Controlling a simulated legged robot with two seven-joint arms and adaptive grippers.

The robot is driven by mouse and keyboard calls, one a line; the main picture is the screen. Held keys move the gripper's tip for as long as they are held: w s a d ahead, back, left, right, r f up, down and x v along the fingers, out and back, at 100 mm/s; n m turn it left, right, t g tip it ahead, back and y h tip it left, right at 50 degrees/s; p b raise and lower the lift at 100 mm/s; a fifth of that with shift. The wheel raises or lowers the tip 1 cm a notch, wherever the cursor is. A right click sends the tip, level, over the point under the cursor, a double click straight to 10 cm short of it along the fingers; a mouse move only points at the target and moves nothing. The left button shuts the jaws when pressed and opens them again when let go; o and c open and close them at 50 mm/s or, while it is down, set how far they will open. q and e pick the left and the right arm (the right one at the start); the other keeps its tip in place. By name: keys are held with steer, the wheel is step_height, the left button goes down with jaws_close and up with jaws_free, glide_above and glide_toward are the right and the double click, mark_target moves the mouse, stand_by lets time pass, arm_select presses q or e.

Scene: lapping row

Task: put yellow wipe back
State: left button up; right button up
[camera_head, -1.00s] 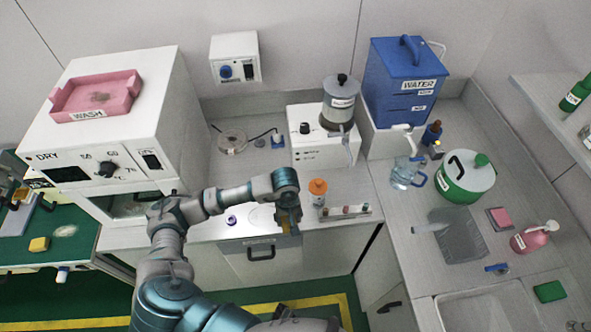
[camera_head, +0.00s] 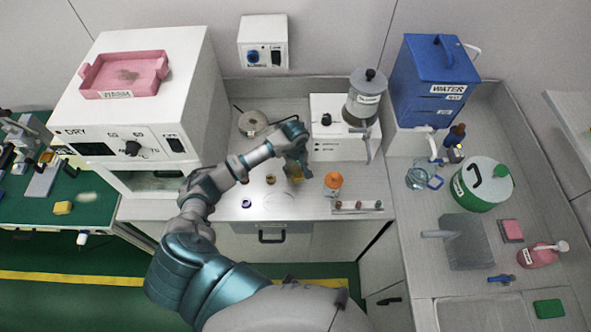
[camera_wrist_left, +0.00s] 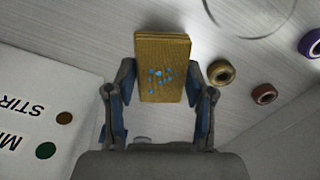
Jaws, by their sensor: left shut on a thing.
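My left gripper (camera_wrist_left: 160,115) is shut on the yellow wipe (camera_wrist_left: 162,55), a folded yellow-brown pad with blue spots on its face. In the left wrist view the two fingers press on its sides. In the head view the left gripper (camera_head: 296,172) is over the counter, left of the orange-capped bottle, and only a small part of the wipe (camera_head: 297,178) shows below it. Whether the wipe touches the counter I cannot tell. My right gripper is not in view.
The orange-capped bottle (camera_head: 333,181) and a rack of small bottles (camera_head: 358,207) stand right of the gripper. The white stirrer unit (camera_head: 325,148) is behind. Small rings (camera_wrist_left: 220,72) lie on the counter. The white dryer (camera_head: 190,85) is at left.

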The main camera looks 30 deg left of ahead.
mark_target(297, 168)
arm_select(q)
steer(key=shift+w+a+f, duration=0.1)
steer(key=shift+w+a, duration=0.2)
steer(key=shift+w, duration=0.1)
steer(key=f, duration=0.2)
steer(key=shift+w+f+p, duration=0.25)
steer(key=shift+f+p, duration=0.05)
steer(key=shift+f, duration=0.05)
steer(key=shift+d+f, duration=0.15)
steer(key=shift+f, duration=0.1)
steer(key=shift+f, duration=0.2)
steer(key=o, duration=0.8)
steer(key=shift+o, duration=1.1)
steer(key=shift+a, duration=0.3)
